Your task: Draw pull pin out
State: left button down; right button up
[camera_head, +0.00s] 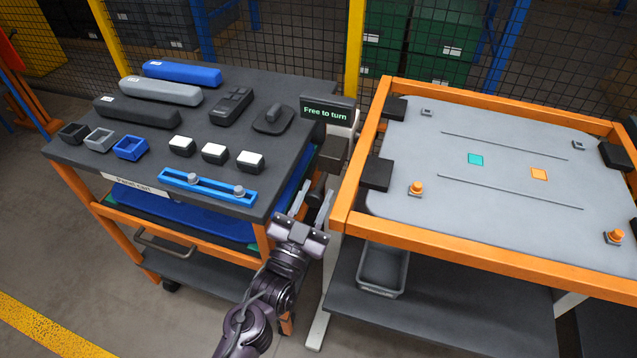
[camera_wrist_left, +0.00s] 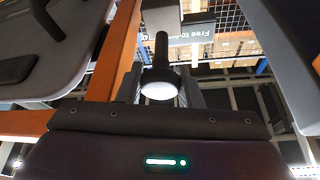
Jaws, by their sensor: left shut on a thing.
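The pull pin (camera_head: 317,190) is a dark rod with a round knob, coming from a dark block (camera_head: 333,153) under the "Free to turn" display (camera_head: 326,113) between cart and table. In the left wrist view the pull pin (camera_wrist_left: 161,72) shows as a black rod with a wide knob and a pale end face. My left gripper (camera_head: 314,203) reaches up from below, its two fingers on either side of the knob, shut on it. The rod's far end meets a pale housing (camera_wrist_left: 161,15); how deep it sits is hidden. My right gripper is not in view.
A dark-topped cart (camera_head: 215,130) with blocks, small bins and a blue rail stands close left. An orange-framed table (camera_head: 480,265) stands close right, with a grey bin (camera_head: 382,270) on its lower shelf. The gap between them is narrow. Mesh fencing (camera_head: 290,35) stands behind.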

pick_arm(q)
jog(key=shift+f, duration=0.15)
jog(key=c, duration=1.3)
grip_release()
jog(key=shift+s, duration=0.1)
jog(key=shift+o, duration=0.2)
jog(key=b+v, duration=0.1)
jog(key=v, duration=0.7)
jog(key=shift+b, duration=0.35)
